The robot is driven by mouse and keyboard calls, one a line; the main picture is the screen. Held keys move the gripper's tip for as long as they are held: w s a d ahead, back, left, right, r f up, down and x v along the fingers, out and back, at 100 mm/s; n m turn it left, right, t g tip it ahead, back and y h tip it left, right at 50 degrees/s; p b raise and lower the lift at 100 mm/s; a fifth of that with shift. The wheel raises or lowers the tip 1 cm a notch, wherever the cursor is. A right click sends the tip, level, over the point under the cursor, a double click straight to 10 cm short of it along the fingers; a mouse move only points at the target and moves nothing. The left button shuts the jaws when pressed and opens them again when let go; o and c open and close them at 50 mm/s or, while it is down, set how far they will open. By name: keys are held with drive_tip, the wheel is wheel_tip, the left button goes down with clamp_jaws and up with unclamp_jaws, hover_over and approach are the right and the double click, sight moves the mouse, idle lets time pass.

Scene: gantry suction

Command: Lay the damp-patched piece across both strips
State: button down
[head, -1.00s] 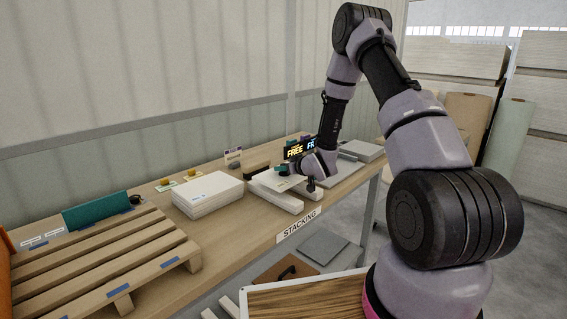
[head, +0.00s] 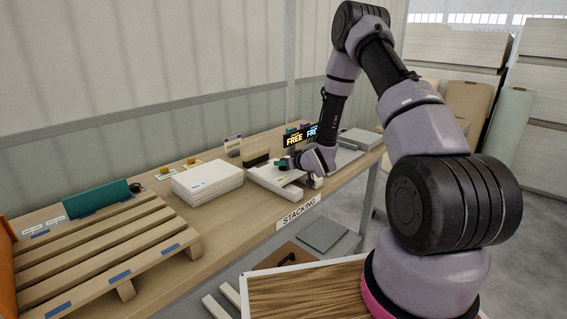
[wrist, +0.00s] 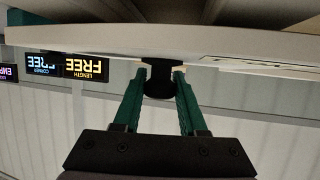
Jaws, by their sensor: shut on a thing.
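My gripper (wrist: 158,82) is shut on a dark knob-like part (wrist: 158,66) between its two teal fingers. In the wrist view this part meets the edge of a broad pale board (wrist: 80,42); whether it is fixed to it I cannot tell. In the head view my gripper (head: 300,163) is low over the bench, at a pale flat piece (head: 268,174). Pale strips (head: 298,193) show at its front right, partly covered. No damp patch can be made out on the piece. Whether it rests on both strips is hidden.
A stack of white boards (head: 207,188) stands left of the strips. A wooden pallet (head: 100,250) fills the bench's left end. Lit "FREE" signs (head: 294,140) stand behind my gripper. Grey slabs (head: 360,139) lie at the far right of the bench.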

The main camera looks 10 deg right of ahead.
drive_tip(key=shift+f, duration=0.45)
drive_tip(key=shift+c, duration=1.9)
unclamp_jaws()
